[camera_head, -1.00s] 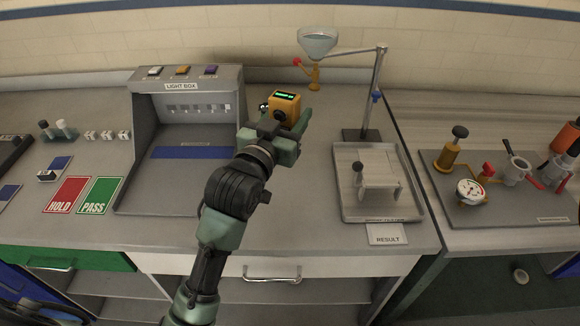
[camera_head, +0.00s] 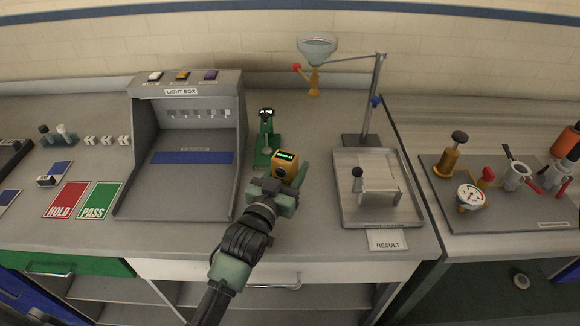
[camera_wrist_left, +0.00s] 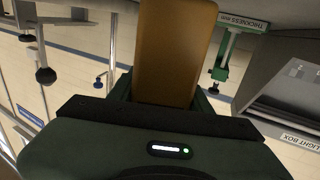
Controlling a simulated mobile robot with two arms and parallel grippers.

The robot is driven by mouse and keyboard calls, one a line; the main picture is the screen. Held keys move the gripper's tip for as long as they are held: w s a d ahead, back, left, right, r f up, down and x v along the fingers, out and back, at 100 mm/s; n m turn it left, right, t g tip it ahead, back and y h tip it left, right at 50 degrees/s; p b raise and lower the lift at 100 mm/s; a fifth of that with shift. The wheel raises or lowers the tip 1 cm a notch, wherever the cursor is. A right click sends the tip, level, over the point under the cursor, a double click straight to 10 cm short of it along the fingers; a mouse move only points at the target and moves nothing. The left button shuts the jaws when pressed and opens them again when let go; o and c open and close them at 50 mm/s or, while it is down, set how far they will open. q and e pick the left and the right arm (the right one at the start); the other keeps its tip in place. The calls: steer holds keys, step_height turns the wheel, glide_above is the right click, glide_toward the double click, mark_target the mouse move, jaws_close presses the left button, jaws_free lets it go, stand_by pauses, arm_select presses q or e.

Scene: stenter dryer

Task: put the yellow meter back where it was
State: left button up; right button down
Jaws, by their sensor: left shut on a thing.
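The yellow meter (camera_head: 285,166), a small boxy device with a lit green display, is held in my left gripper (camera_head: 283,184) above the bench, between the light box and the tray on the right. In the left wrist view the meter (camera_wrist_left: 172,50) fills the space between the fingers, its plain yellow-brown side toward the camera. A green thickness gauge (camera_head: 266,140) stands on the bench just behind and left of the meter. It also shows in the left wrist view (camera_wrist_left: 222,65) with its label. My right gripper is not in view.
The light box (camera_head: 186,140) stands to the left. To the right are a metal tray (camera_head: 410,215) with a fixture and a tall stand (camera_head: 372,105) carrying a funnel cup (camera_head: 316,48). The RESULT card (camera_head: 387,240) lies at the front. Bare bench shows right of the gauge.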

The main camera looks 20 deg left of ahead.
arm_select(q)
steer(key=shift+s+d+f+b, duration=0.1)
steer(key=shift+s+f+b, duration=0.2)
steer(key=shift+f, duration=0.45)
steer(key=o, duration=1.5)
steer(key=shift+f, duration=0.15)
steer(key=shift+r, duration=0.25)
steer(key=shift+w+r+p, duration=0.2)
steer(key=shift+r+p, duration=0.15)
steer(key=shift+r, duration=0.1)
steer(key=s, duration=0.3)
steer(key=s+a+b, duration=0.1)
steer(key=s, duration=0.3)
steer(key=s+b, duration=0.1)
steer(key=s, duration=0.3)
steer(key=shift+a, duration=0.2)
steer(key=shift+s+r, duration=0.25)
steer(key=shift+s, duration=0.15)
